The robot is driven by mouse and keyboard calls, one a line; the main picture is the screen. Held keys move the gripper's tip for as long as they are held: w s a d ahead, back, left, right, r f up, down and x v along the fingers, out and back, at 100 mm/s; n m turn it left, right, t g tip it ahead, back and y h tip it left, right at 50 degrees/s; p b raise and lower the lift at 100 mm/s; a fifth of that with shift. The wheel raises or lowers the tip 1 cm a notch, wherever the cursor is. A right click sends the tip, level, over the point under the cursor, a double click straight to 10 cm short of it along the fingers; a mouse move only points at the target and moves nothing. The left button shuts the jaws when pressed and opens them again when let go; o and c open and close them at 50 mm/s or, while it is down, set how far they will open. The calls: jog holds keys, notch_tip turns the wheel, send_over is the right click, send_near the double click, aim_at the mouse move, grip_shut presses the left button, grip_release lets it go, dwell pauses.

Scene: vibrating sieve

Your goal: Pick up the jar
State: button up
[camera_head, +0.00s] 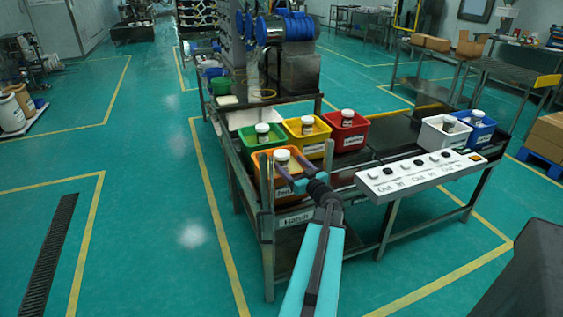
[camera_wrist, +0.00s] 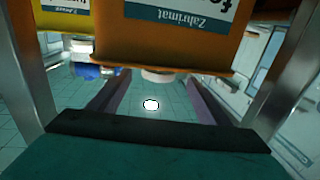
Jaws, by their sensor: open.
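Several jars with white lids stand in coloured bins on the table. The nearest jar (camera_head: 281,160) is in the orange bin (camera_head: 266,163) at the table's near left corner. My gripper (camera_head: 292,171) is open and empty at that bin's near right side, its fingers pointing toward the jar. In the wrist view, which looks upside down, the jar's white lid (camera_wrist: 157,75) shows past the rim of the orange bin (camera_wrist: 170,52). It lies between the lines of my two fingers (camera_wrist: 153,88). The jar's body is hidden there by the bin wall.
Green (camera_head: 246,138), yellow (camera_head: 305,147) and red (camera_head: 352,138) bins with jars stand close behind. White (camera_head: 432,138) and blue (camera_head: 483,130) bins are at the right. A white button panel (camera_head: 405,180) runs along the table's near right edge.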

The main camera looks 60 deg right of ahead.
aim_at(286, 159)
jog(key=shift+x, duration=1.05)
jog(key=shift+p+x, duration=1.25)
jog(key=shift+x, duration=1.35)
jog(key=shift+d, duration=0.1)
jog(key=c, duration=1.2)
